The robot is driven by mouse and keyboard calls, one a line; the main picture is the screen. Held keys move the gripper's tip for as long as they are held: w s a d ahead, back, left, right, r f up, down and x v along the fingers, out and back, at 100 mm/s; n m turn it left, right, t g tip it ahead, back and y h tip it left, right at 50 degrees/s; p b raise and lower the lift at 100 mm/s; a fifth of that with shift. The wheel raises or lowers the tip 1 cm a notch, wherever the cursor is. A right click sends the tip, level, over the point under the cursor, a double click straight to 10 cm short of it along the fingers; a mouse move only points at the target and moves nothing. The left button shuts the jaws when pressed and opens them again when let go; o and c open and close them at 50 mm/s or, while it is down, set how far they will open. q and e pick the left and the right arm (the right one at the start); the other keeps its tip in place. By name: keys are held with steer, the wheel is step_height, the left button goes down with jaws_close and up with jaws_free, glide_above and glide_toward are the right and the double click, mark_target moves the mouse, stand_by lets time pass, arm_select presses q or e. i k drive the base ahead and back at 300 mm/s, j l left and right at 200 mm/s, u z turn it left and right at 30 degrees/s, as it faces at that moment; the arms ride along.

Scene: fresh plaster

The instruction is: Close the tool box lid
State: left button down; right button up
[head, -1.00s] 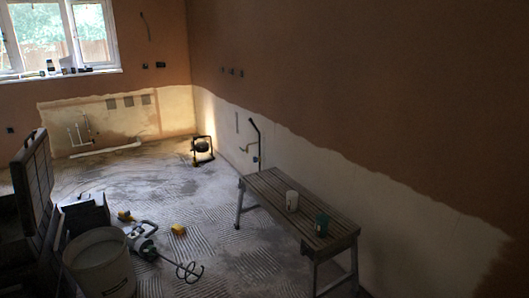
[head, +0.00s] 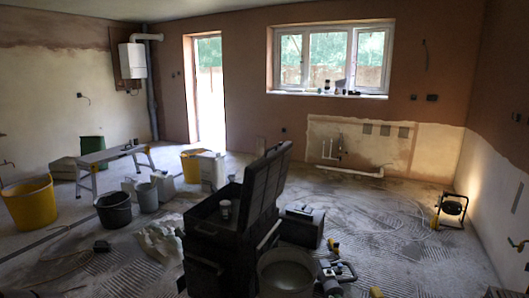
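A large dark tool box (head: 205,248) stands on the floor at the lower middle of the head view. Its lid (head: 266,187) is raised, standing steeply open and leaning a little to the right. A small light-coloured cup or tin (head: 225,209) shows at the box's open top. The inside of the box is too dark to make out. Neither of my grippers is in view.
A pale bucket (head: 286,272) and a dark case (head: 302,228) stand right of the box, with a mixer (head: 335,275) beside them. Bags (head: 161,243), a black bucket (head: 114,210) and a yellow tub (head: 29,203) are left.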

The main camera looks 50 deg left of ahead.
mark_target(263, 179)
steer(key=i+j+u, duration=0.1)
steer(key=i+u, duration=0.45)
steer(key=u, duration=0.2)
steer(key=i+u, duration=0.35)
steer(key=i+j+u, duration=0.1)
steer(key=i+u, duration=0.25)
steer(key=i, duration=0.15)
steer(key=i+u, duration=0.3)
steer(key=i, duration=0.25)
steer(key=i+z, duration=0.2)
steer(key=z, duration=0.3)
steer(key=i+j+z, duration=0.1)
steer(key=z, duration=0.35)
steer(key=i, duration=0.1)
